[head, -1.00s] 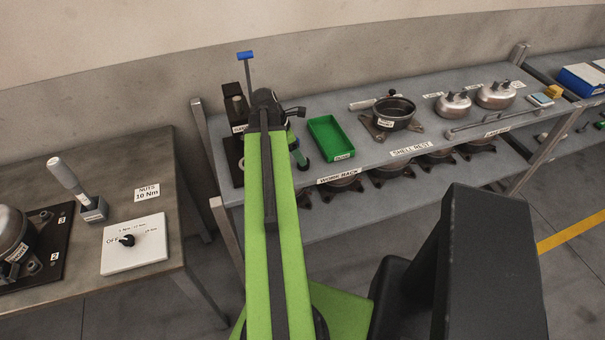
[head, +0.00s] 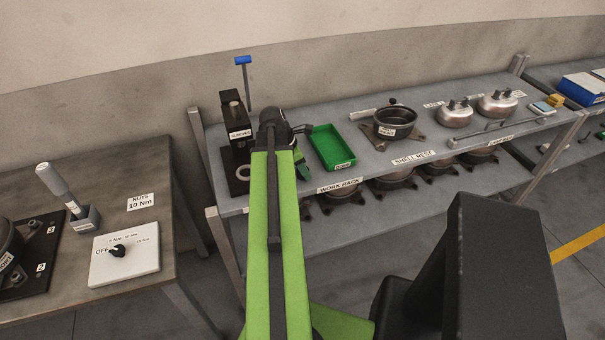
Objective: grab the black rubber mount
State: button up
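I cannot pick out a black rubber mount for certain in the head view. My green arm reaches forward to the left end of the grey work rack (head: 356,181). Its dark wrist hides part of the rack top there. My gripper (head: 303,172) is mostly hidden behind the wrist; only a small green and dark part shows, just left of the green tray (head: 318,148). Whether it is open or shut, or holds anything, does not show. No separate part can be made out in the tray.
A dark pot (head: 395,118) and silver domes (head: 455,113) stand to the right. Several compressor bodies sit on the lower shelf. A bench (head: 150,195) is at left.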

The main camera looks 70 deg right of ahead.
grip_shut()
jog(key=shift+r, duration=0.1)
notch_tip(320, 180, up, 10)
jog(key=p, duration=1)
